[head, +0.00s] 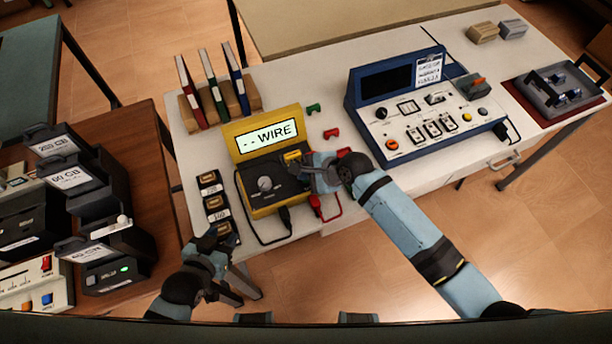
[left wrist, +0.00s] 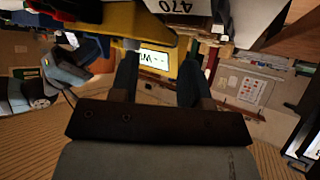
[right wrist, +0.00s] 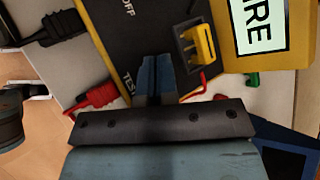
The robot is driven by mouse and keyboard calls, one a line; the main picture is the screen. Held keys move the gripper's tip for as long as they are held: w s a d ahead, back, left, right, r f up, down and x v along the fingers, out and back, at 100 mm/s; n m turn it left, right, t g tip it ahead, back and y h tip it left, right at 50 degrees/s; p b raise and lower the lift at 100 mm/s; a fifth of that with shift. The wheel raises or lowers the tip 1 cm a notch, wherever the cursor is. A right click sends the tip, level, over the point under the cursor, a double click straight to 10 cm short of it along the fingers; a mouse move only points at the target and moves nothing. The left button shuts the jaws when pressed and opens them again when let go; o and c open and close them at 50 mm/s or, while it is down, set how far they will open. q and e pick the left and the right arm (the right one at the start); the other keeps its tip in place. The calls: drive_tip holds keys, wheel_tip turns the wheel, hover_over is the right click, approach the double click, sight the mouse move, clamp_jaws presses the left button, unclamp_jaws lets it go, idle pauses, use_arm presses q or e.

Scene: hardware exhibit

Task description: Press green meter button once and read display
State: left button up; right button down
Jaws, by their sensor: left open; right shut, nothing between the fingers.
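The yellow meter (head: 243,201) stands on the white table with its raised display (head: 265,136) reading "-- WIRE". Its dark face has a grey knob (head: 265,184). My right gripper (head: 300,172) is shut and empty, over the right part of the meter's face. In the right wrist view its fingertips (right wrist: 157,64) are together beside the "TEST" lettering (right wrist: 130,86). I see no green button; the fingers may cover it. My left gripper (head: 222,243) is open and empty, at the table's front left edge; the display also shows in the left wrist view (left wrist: 153,60).
Labelled small boxes (head: 215,205) stand left of the meter. A yellow bracket (right wrist: 198,45) rises from its face. Red and black leads (head: 328,208) run by its front. A blue instrument (head: 425,135) stands to the right, binders (head: 212,88) behind.

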drive_tip(key=shift+f, duration=0.5)
idle(0.5)
use_arm(q)
drive_tip(key=shift+r, duration=0.1)
use_arm(e)
drive_tip(key=shift+r, duration=0.1)
use_arm(q)
drive_tip(key=shift+r+p, duration=1.2)
drive_tip(key=shift+p, duration=0.05)
use_arm(e)
drive_tip(key=shift+r, duration=0.8)
use_arm(q)
drive_tip(key=shift+r, duration=0.1)
use_arm(e)
drive_tip(key=shift+r, duration=0.1)
wheel_tip(320, 180, up, 3)
drive_tip(key=p, duration=0.3)
drive_tip(key=shift+r, duration=0.95)
use_arm(q)
wheel_tip(320, 180, up, 3)
drive_tip(key=shift+r, duration=0.1)
use_arm(e)
drive_tip(key=shift+f, duration=0.1)
